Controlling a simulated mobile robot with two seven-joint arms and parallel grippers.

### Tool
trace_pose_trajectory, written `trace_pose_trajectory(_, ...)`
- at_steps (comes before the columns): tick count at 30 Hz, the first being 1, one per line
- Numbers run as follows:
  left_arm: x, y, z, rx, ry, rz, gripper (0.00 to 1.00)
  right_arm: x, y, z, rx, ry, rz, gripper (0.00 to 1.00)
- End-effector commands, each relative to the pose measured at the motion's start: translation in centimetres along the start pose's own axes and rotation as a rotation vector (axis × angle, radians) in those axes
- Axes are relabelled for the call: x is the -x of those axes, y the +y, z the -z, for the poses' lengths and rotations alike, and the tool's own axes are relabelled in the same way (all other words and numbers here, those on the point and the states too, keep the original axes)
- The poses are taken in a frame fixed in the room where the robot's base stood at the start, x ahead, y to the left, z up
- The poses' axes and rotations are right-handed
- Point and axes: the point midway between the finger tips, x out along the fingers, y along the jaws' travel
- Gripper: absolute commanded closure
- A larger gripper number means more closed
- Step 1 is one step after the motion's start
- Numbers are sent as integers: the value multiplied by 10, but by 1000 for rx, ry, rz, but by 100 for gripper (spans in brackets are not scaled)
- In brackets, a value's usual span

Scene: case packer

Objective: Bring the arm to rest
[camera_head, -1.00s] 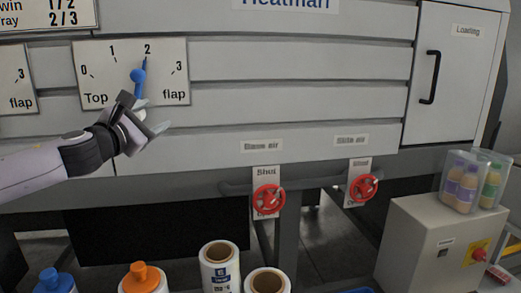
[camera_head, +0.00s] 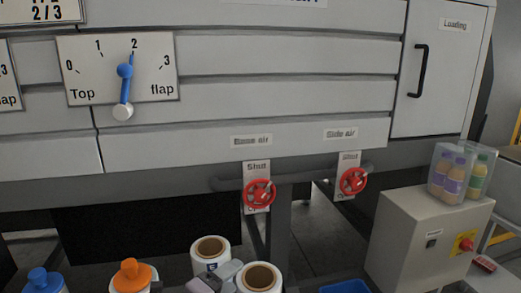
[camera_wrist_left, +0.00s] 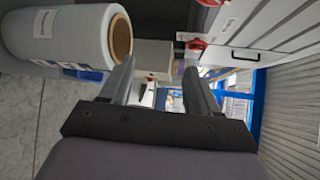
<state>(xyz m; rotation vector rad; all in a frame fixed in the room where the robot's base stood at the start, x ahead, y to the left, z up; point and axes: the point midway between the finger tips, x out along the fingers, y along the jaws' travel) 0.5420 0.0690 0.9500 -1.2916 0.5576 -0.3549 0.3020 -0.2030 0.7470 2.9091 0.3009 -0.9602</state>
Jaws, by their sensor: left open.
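My left gripper (camera_head: 222,274) is low at the bottom edge of the head view, by two white rolls with brown cores, and is partly cut off. In the left wrist view its two fingers (camera_wrist_left: 158,80) stand apart with nothing between them. The blue-handled pointer (camera_head: 125,72) on the top flap dial (camera_head: 85,62) points at 2, with nothing touching it. My right gripper is in neither view.
One white roll (camera_head: 210,246) stands behind the gripper and another (camera_head: 259,277) to its right; a roll (camera_wrist_left: 65,38) looms close in the left wrist view. Bottles with orange (camera_head: 130,272) and blue (camera_head: 43,280) caps stand left. Red valve wheels (camera_head: 259,193) project from the machine.

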Motion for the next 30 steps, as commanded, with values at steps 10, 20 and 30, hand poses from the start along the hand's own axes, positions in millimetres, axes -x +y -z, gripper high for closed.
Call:
trace_pose_trajectory(10, 57, 90, 39, 804, -102, -84, 39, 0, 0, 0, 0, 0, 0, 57)
trace_pose_trajectory(20, 148, 186, 56, 1485, -377, -141, 39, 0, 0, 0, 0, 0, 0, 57)
trace_pose_trajectory(30, 227, 242, 66, 1834, -630, -132, 39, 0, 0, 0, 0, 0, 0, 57)
